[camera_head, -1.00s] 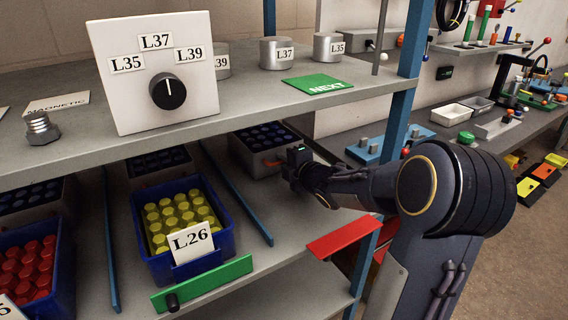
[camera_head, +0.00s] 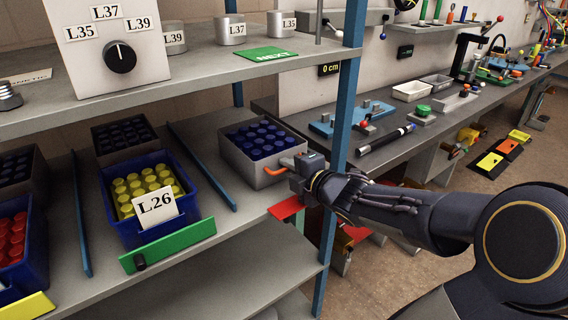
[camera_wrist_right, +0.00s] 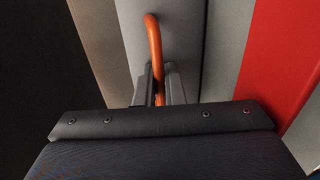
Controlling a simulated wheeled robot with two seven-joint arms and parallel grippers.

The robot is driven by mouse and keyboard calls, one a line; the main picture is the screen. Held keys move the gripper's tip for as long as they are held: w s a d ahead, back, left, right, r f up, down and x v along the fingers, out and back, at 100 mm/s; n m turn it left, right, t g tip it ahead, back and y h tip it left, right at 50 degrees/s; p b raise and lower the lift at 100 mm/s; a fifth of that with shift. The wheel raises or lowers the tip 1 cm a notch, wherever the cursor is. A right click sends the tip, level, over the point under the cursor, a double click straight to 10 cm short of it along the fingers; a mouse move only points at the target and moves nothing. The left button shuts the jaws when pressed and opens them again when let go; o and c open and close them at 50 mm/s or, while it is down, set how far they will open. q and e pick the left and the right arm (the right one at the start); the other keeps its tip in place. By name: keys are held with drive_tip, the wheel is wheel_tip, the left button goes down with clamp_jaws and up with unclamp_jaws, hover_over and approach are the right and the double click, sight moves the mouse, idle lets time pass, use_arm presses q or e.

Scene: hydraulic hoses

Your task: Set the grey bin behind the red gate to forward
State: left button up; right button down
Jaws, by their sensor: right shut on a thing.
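The grey bin (camera_head: 236,152), filled with blue-capped bottles, stands on the lower shelf at the right, behind the red gate. Its orange handle (camera_head: 270,170) is on the front. My right gripper (camera_head: 292,174) is at this handle, shut on it. In the right wrist view the orange handle (camera_wrist_right: 154,40) runs down between the two fingers, with the bin's grey front (camera_wrist_right: 185,35) behind. The red gate (camera_head: 287,209) lies at the shelf's front edge, below my gripper and partly hidden by it. It also shows in the right wrist view (camera_wrist_right: 280,50). My left gripper is out of view.
A blue divider strip (camera_head: 202,165) runs left of the grey bin. Beyond it a blue bin (camera_head: 190,196) of yellow-capped bottles stands behind a green gate (camera_head: 170,245). A blue shelf post (camera_head: 342,125) rises close to my right gripper. The upper shelf (camera_head: 210,75) overhangs.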

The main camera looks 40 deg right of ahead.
drive_tip(key=shift+s+f, duration=0.1)
drive_tip(key=shift+f, duration=0.1)
drive_tip(key=c, duration=1.6)
unclamp_jaws()
drive_tip(key=shift+s+r, duration=0.1)
drive_tip(key=shift+s, duration=0.05)
drive_tip(key=shift+c, duration=0.2)
drive_tip(key=p+v, duration=0.2)
drive_tip(key=v, duration=0.5)
drive_tip(key=shift+r, duration=0.2)
drive_tip(key=shift+s+a+p, duration=0.15)
drive_tip(key=shift+s+p, duration=0.2)
drive_tip(key=shift+s, duration=0.1)
drive_tip(key=shift+f, duration=0.1)
